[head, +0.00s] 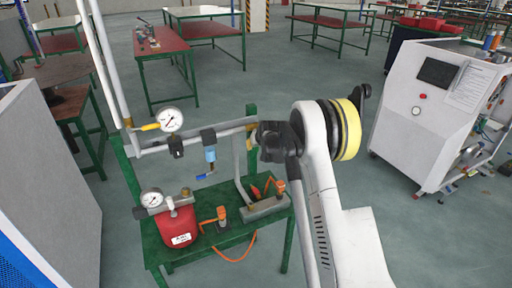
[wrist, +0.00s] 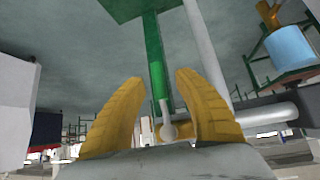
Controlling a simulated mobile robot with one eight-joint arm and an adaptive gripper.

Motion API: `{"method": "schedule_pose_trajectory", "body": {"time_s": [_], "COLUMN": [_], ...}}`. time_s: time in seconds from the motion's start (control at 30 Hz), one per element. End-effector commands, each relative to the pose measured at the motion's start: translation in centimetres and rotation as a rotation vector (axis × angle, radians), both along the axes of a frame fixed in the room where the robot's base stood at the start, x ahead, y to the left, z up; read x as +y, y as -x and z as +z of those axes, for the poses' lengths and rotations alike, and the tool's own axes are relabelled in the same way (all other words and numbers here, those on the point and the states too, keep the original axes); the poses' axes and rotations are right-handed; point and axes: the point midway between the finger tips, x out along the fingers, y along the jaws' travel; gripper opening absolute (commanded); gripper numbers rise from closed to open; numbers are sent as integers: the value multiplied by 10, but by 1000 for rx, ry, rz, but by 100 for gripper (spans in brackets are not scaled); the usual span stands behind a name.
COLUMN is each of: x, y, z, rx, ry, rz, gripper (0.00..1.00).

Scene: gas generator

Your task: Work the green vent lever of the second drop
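In the head view my gripper (head: 272,143) is a dark shape at the right end of the horizontal pipe (head: 225,132), overlapping it. In the wrist view its two yellow fingers (wrist: 157,82) stand apart with a gap between them. A green upright bar (wrist: 154,60) shows in that gap, and I cannot tell whether it is the bench post or the lever. A small pale rounded piece (wrist: 168,130) sits low between the fingers. I cannot pick out the green vent lever for certain; my gripper and arm hide that pipe end in the head view. Contact cannot be told.
The green bench (head: 215,243) carries a red tank (head: 177,228), gauges and orange fittings. A blue cylinder (head: 210,155) hangs from the pipe left of my gripper; a blue body (wrist: 290,47) shows in the wrist view. A white cabinet (head: 425,110) stands right, with clear floor between.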

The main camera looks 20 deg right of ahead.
Motion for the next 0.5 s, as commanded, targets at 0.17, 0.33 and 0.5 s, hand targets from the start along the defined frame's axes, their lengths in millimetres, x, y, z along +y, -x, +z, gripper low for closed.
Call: {"method": "schedule_pose_trajectory", "body": {"time_s": [0.17,0.33,0.5], "x": [4,8,11], "y": [27,53,69], "z": [28,53,70], "rx": [0,0,0], "ry": [-1,-1,-1], "rz": [-1,-1,1], "gripper": [38,38,38]}}
